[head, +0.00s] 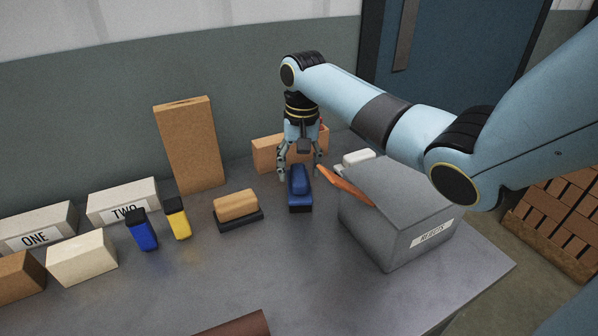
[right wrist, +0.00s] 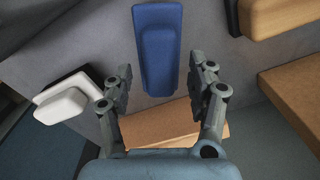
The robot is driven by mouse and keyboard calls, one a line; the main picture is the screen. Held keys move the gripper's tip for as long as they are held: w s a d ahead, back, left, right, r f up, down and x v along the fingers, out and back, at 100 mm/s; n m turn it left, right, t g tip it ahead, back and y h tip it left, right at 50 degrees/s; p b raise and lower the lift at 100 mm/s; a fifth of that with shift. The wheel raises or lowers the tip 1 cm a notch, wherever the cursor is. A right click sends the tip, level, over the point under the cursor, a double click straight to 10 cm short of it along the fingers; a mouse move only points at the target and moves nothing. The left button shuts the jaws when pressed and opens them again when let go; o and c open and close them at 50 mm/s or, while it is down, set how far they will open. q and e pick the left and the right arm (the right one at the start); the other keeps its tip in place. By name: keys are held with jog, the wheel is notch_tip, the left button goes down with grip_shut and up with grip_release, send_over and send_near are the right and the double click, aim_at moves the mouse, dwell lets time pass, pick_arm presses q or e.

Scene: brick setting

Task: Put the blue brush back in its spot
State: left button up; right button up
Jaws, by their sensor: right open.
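My right gripper (head: 299,173) points down at the brush's far end, open and empty. In the right wrist view its fingers (right wrist: 162,82) stand on either side of the brush's near end, with gaps to both sides. No marked spot for the brush can be made out. My left gripper is not in view.
A grey rejects box (head: 385,235) with an orange piece (head: 345,185) at its edge stands right. A tan brush (head: 237,206) lies left, a white one (head: 357,159) right. The front middle is mostly clear.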

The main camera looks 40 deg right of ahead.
aim_at(301, 174)
notch_tip(301, 174, up, 10)
jog(key=shift+s+d, duration=0.15)
jog(key=shift+s+f, duration=0.1)
jog(key=shift+f, duration=0.05)
dwell(0.5)
